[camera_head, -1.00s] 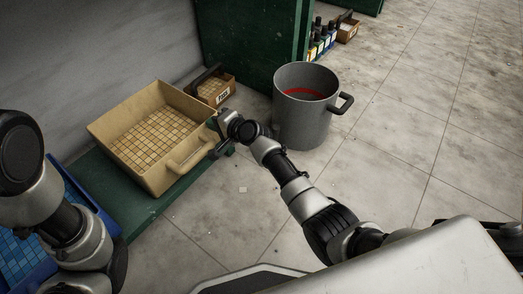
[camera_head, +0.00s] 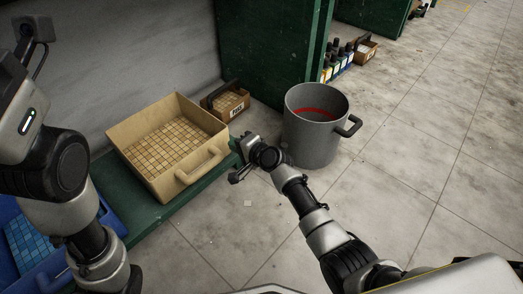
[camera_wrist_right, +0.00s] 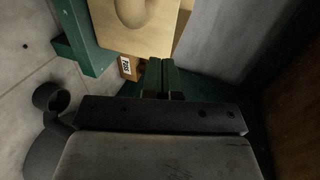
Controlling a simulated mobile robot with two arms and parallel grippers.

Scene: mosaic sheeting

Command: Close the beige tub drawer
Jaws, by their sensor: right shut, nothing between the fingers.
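The beige tub drawer (camera_head: 143,120) is pulled out over a green ledge in the head view, with beige mosaic tiles inside and a loop handle (camera_head: 202,165) on its front. My right gripper (camera_head: 237,148) is at the tub's front right corner, beside the handle. Whether it touches the tub cannot be told. In the right wrist view its green fingers (camera_wrist_right: 160,76) are together and empty, and the tub's beige front (camera_wrist_right: 105,28) shows just beyond them. My left arm is at the left edge of the head view; its fingers do not show.
A grey pot (camera_head: 306,145) with a red band inside stands right of my right gripper. A labelled brown box (camera_head: 237,112) sits behind the tub. A blue tub (camera_head: 50,262) with blue tiles is at lower left. Bottles (camera_head: 340,60) stand farther back. Floor at right is clear.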

